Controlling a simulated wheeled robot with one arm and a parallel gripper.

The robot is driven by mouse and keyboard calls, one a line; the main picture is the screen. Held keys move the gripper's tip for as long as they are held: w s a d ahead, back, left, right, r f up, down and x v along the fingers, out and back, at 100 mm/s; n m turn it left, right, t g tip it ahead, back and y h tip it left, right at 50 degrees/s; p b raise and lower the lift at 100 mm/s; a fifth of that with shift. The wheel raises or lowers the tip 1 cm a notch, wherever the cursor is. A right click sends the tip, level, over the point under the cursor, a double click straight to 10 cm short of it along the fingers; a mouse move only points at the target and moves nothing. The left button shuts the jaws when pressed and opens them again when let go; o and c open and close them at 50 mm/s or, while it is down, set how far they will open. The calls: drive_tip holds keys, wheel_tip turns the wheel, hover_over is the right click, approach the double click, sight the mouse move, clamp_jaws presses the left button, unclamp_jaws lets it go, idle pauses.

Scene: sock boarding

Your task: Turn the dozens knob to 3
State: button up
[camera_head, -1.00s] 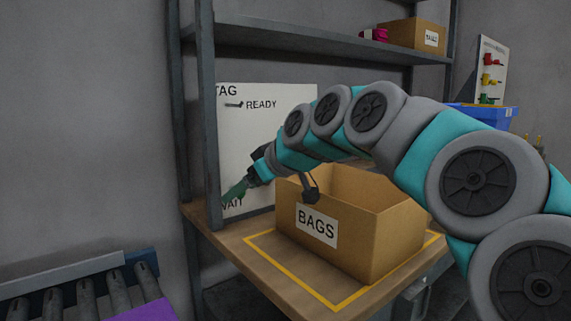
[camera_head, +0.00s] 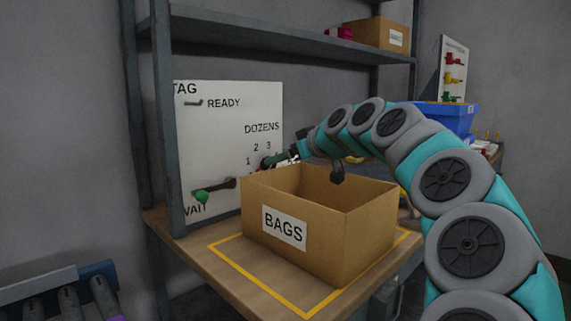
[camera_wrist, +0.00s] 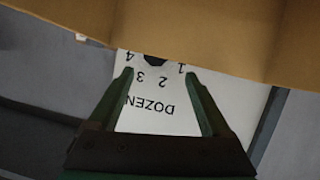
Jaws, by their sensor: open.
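The white panel (camera_head: 225,130) stands on the table behind the box, with DOZENS printed above the numbers 1, 2 and 3. My gripper (camera_head: 271,161) is at the dial area in the head view and covers the knob there. In the wrist view the panel is upside down, showing 1 to 4 in an arc. A dark part of the dozens knob (camera_wrist: 155,59) shows at the arc's centre, mostly cut off by the cardboard. My gripper (camera_wrist: 157,75) is open, with its fingertips either side of the numbers 2 and 3. The knob's pointing direction cannot be read.
The open cardboard BAGS box (camera_head: 285,230) stands close in front of the panel, and its cardboard (camera_wrist: 200,35) fills the top of the wrist view. A green-ended lever (camera_head: 202,196) sticks out by WAIT. A shelf (camera_head: 290,42) spans above.

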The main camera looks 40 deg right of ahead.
drive_tip(key=x, duration=0.5)
drive_tip(key=p+x, duration=0.1)
drive_tip(key=x, duration=0.2)
drive_tip(key=shift+s+d+f, duration=0.1)
drive_tip(key=shift+d+f, duration=0.05)
drive_tip(key=shift+d, duration=0.2)
clamp_jaws()
idle(0.4)
